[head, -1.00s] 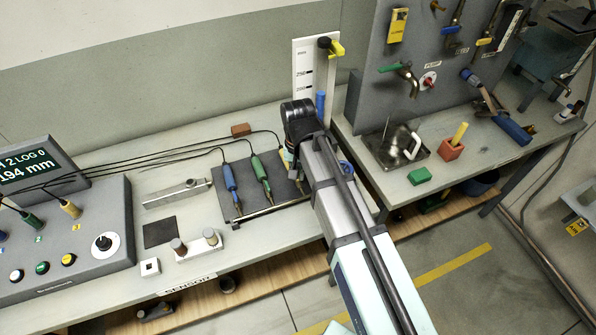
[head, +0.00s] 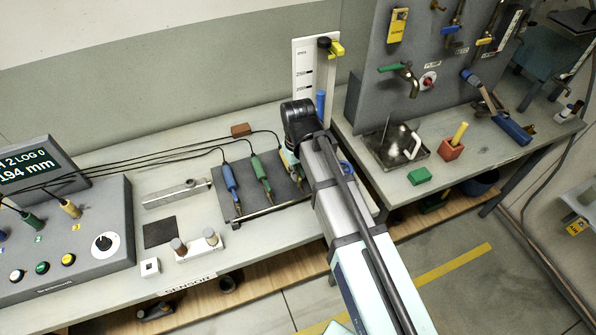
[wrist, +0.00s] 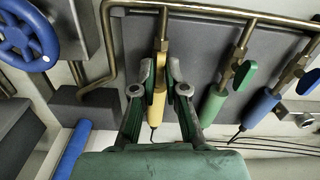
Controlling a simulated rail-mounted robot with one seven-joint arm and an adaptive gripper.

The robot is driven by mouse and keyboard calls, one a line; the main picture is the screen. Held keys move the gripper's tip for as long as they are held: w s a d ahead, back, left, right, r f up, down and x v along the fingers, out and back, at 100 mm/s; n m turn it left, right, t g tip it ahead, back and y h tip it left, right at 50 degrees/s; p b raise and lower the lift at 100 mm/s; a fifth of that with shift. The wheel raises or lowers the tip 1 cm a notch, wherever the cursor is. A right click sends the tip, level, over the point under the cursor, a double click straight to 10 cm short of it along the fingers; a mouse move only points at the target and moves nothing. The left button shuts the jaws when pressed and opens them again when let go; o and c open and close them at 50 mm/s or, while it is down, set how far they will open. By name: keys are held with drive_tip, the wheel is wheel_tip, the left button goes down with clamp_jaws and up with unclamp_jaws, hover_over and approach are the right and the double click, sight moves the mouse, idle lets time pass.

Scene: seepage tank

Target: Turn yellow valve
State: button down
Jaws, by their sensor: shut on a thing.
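The yellow valve (wrist: 158,101) is on a brass branch pipe at the middle of the wrist view, with a yellow body and a cable below it. My gripper (wrist: 160,72) is closed around its upper part, one finger on each side. I cannot make out its lever between the fingers. In the head view, a bit of the yellow valve (head: 288,160) shows at the right end of the dark panel, beside my wrist, which hides the fingertips.
A green valve (wrist: 213,104) and a blue valve (wrist: 259,107) hang beside it on the same brass pipe. A blue handwheel (wrist: 28,38) and blue cylinder (wrist: 72,150) stand at the left of the wrist view. Cables cross the bench behind the panel.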

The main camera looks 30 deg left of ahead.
idle(0.4)
drive_tip(key=c, duration=1.3)
unclamp_jaws()
drive_tip(key=shift+o, duration=0.2)
wheel_tip(320, 180, up, 12)
